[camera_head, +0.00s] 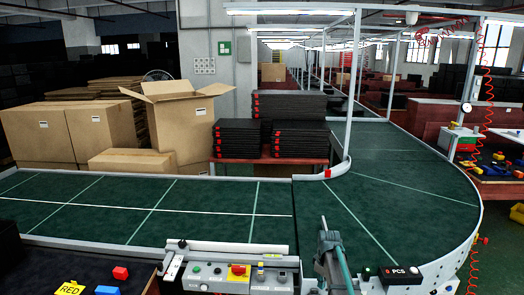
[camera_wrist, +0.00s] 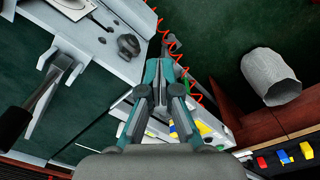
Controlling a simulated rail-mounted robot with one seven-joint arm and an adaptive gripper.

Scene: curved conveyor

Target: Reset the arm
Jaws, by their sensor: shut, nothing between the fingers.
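My gripper (camera_wrist: 163,66) shows in the middle of the wrist view, with its teal and grey fingers together and nothing between them. In the head view a grey and teal part of my arm stands upright at the bottom, right of centre, in front of the green curved conveyor (camera_head: 155,210). I cannot make out the fingertips clearly there. In the wrist view the fingers point past a metal edge towards a red coiled cable (camera_wrist: 196,88).
A control panel (camera_head: 215,285) and a black PCS box (camera_head: 400,272) sit by the conveyor's near edge. Cardboard boxes (camera_head: 95,135) and stacked black trays (camera_head: 300,140) stand behind it. The belt is empty.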

